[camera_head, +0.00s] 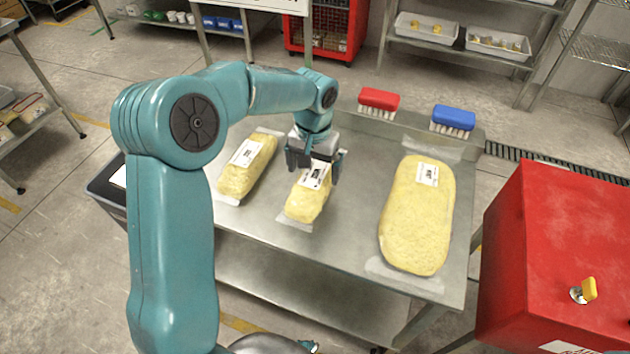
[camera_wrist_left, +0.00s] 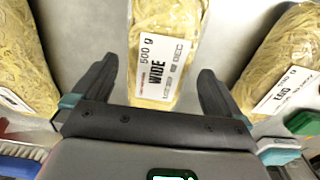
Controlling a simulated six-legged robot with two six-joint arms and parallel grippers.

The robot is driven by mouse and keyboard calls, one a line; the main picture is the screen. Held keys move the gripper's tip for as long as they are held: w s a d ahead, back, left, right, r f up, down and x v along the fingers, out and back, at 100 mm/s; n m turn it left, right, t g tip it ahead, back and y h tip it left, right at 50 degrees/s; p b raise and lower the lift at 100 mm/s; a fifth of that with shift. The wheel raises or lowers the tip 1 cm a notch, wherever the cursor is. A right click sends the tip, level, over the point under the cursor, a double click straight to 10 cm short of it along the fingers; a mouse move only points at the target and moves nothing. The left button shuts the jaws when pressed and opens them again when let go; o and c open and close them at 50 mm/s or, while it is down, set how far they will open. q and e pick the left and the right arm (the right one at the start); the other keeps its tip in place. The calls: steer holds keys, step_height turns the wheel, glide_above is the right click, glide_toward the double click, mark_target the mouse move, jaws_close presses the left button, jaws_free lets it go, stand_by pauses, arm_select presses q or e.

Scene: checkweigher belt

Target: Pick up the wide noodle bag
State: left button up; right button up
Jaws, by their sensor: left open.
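The wide noodle bag (camera_head: 306,203) is the middle one of three clear bags of yellow noodles lying on the metal table. Its white label reads "500 g WIDE" in the left wrist view (camera_wrist_left: 165,58). My left gripper (camera_head: 314,168) is over the label end of this bag, fingers open. In the left wrist view the bag lies between the two spread fingers, with a gap visible on both sides. The fingers partly hide the bag in the head view.
A smaller noodle bag (camera_head: 247,166) lies to the left and a large one (camera_head: 416,214) to the right. A red brush (camera_head: 379,100) and a blue brush (camera_head: 453,119) stand at the table's back edge. A red cabinet (camera_head: 550,260) is at the right.

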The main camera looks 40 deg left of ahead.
mark_target(314, 173)
arm_select(q)
step_height(314, 173, down, 5)
steer(key=shift+w+r, duration=0.1)
steer(key=shift+w, duration=0.05)
steer(key=c, duration=1.1)
steer(key=shift+r, duration=0.15)
